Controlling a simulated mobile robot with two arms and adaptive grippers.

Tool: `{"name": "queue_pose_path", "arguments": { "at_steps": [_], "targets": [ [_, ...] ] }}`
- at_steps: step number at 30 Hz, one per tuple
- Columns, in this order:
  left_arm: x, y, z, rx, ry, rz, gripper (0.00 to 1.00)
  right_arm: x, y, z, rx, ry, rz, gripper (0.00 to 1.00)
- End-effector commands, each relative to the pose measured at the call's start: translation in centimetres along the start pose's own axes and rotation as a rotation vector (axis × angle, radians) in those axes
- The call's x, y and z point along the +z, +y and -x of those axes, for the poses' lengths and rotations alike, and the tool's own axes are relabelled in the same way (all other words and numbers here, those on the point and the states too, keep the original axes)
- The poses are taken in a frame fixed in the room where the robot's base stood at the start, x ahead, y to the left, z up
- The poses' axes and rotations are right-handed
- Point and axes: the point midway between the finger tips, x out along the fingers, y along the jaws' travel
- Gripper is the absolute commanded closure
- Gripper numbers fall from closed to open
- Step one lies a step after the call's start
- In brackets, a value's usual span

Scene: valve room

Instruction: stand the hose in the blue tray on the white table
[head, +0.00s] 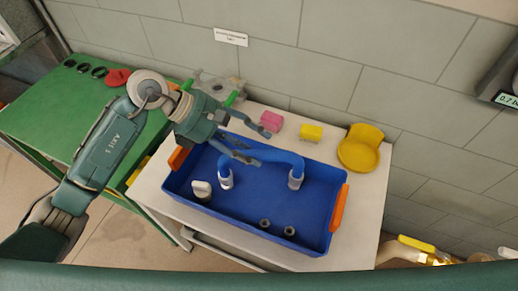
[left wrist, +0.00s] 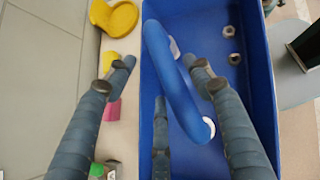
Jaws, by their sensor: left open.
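The hose (head: 272,155) is a blue bent tube with pale grey end fittings. It is in the blue tray (head: 318,182) on the white table (head: 372,205), arched with both fittings low in the tray. In the left wrist view the hose (left wrist: 172,75) curves across the tray (left wrist: 253,120). My left gripper (head: 262,150) is open above the hose's bend. In the left wrist view the hose lies between the fingers of the left gripper (left wrist: 162,64); I cannot tell whether they touch it. My right gripper is not in view.
The tray holds a white-topped piece (head: 201,187) and two nuts (head: 265,223). Orange handles (head: 340,207) are on its ends. Behind it stand a pink block (head: 271,121), a yellow block (head: 311,132) and a yellow dish (head: 361,150), near the wall. A green table (head: 45,120) is at left.

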Motion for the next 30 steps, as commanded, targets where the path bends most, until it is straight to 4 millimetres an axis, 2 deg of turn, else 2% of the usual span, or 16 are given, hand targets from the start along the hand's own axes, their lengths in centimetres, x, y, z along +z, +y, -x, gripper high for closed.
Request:
{"name": "queue_pose_path", "arguments": {
  "at_steps": [6, 12, 18, 30],
  "targets": [
    [-0.2, 0.2, 4.8, 0.006, 0.003, -0.001, 0.48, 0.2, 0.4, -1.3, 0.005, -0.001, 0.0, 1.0],
    [-0.1, 0.1, 7.9, 0.003, 0.002, -0.001, 0.48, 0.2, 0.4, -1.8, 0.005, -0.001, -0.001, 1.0],
    [0.0, 0.0, 9.0, 0.001, 0.0, 0.0, 0.48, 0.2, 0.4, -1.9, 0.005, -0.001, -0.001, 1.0],
    [0.0, 0.0, 9.0, 0.0, 0.0, 0.0, 0.48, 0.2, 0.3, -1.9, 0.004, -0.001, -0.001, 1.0]
  ]
}}
